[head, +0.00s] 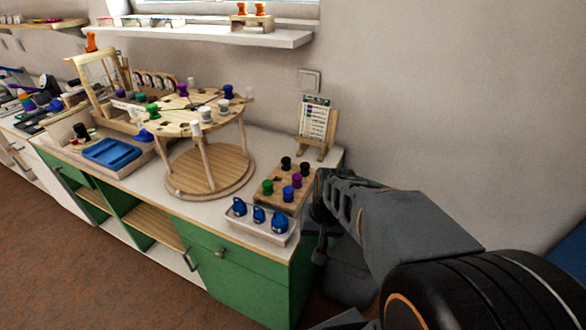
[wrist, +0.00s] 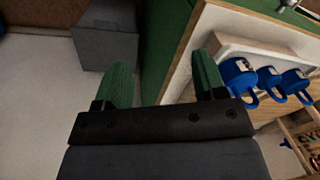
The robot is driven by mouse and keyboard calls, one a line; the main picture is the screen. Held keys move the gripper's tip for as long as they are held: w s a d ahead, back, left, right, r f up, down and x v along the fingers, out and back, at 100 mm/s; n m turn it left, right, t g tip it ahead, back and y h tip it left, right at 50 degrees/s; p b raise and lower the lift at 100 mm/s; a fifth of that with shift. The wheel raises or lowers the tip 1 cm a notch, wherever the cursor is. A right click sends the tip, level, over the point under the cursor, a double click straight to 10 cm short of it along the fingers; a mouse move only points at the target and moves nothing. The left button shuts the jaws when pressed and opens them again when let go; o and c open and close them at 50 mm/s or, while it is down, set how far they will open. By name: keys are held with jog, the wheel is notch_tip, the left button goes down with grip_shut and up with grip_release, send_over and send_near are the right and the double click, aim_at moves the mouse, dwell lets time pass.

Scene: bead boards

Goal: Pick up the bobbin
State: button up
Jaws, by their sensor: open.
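Several spool-shaped pieces that look like bobbins show in the head view; I cannot tell which one the task names. A green one (head: 267,187), a blue one (head: 288,193), a purple one (head: 296,180) and black ones (head: 285,163) stand on a small wooden board on the counter. More, such as a white one (head: 205,114) and a blue one (head: 228,91), stand on a raised round wooden board (head: 180,126). My gripper (wrist: 162,78) is open and empty in the wrist view, its green fingers apart over the counter's edge and floor. In the head view it is beside the counter's right end.
A white tray (head: 281,237) with blue jug-like pieces (head: 258,215) sits at the counter's front right, close to my gripper. A small easel with a chart (head: 317,120) stands behind the wooden board. A blue tray (head: 112,153) lies farther left.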

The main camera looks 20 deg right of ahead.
jog(key=w+d+r+m+t+y+p, duration=0.2)
jog(key=w+d+m+y+p, duration=0.3)
jog(key=d+m, duration=0.45)
jog(key=m+t+y, duration=0.2)
jog(key=m+t, duration=0.3)
jog(key=m, duration=0.7)
send_near(297, 184)
jog(key=shift+m+t, duration=0.5)
jog(key=shift+m, duration=0.15)
jog(key=shift+w+p+x, duration=0.2)
jog(key=shift+p+x, duration=0.45)
jog(key=shift+x, duration=3.5)
jog(key=shift+d, duration=0.2)
jog(key=c, duration=1)
jog(key=shift+r, duration=0.1)
